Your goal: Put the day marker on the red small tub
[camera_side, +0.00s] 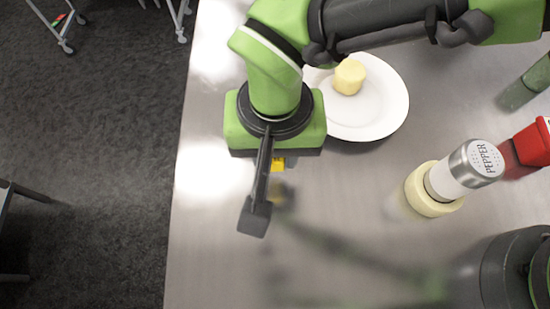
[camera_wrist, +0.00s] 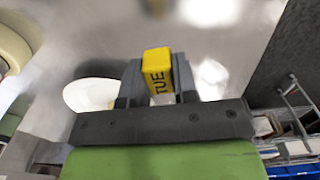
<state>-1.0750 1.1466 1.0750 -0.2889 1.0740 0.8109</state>
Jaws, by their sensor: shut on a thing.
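The day marker (camera_wrist: 159,72) is a small yellow block with dark letters "TUE" on one face. My gripper (camera_wrist: 157,85) is shut on it, with one grey finger at each side. A red container (camera_side: 533,143), perhaps the red small tub, stands at the right edge of the side view, partly cut off and far from my gripper. It does not show in the wrist view.
A white plate (camera_side: 385,113) with a pale yellow piece (camera_side: 349,76) lies behind my gripper. A pepper shaker (camera_side: 465,170) stands by a cream ring (camera_side: 434,207), left of the red container. A green container (camera_side: 524,88) is behind it. The front middle of the table (camera_side: 330,210) is clear.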

